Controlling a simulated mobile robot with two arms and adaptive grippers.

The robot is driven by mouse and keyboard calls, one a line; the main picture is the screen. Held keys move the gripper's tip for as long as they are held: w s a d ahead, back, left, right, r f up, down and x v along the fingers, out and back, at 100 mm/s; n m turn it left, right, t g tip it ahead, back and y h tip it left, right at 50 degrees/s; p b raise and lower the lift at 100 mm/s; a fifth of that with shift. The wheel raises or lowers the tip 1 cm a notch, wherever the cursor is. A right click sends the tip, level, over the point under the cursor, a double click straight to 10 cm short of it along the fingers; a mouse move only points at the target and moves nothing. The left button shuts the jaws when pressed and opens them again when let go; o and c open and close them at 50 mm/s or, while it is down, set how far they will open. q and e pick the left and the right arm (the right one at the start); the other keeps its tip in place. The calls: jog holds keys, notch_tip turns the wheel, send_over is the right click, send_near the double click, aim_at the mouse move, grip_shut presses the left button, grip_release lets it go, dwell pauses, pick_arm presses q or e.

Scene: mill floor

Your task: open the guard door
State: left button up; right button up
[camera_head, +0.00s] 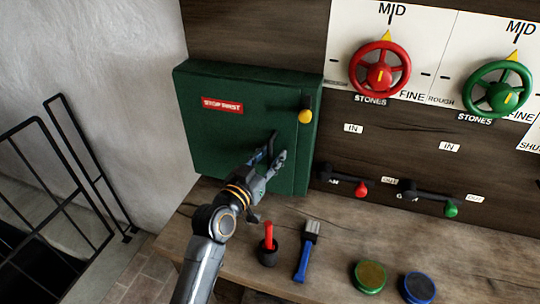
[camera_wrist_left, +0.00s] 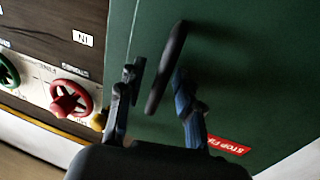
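The guard door (camera_head: 230,130) is a dark green panel with a red "STOP FIRST" label (camera_head: 222,105); it looks shut. A black bar handle (camera_head: 273,146) stands on its lower right part, and a yellow knob (camera_head: 305,116) sits at its upper right edge. My left gripper (camera_head: 268,163) is at the handle. My right gripper is not in view.
Red (camera_head: 380,74) and green (camera_head: 497,90) handwheels and levers are at right. A black railing (camera_head: 60,190) stands left.

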pick_arm(q)
jog(key=shift+c, duration=0.2)
grip_shut()
jog(key=shift+s+a, duration=0.1)
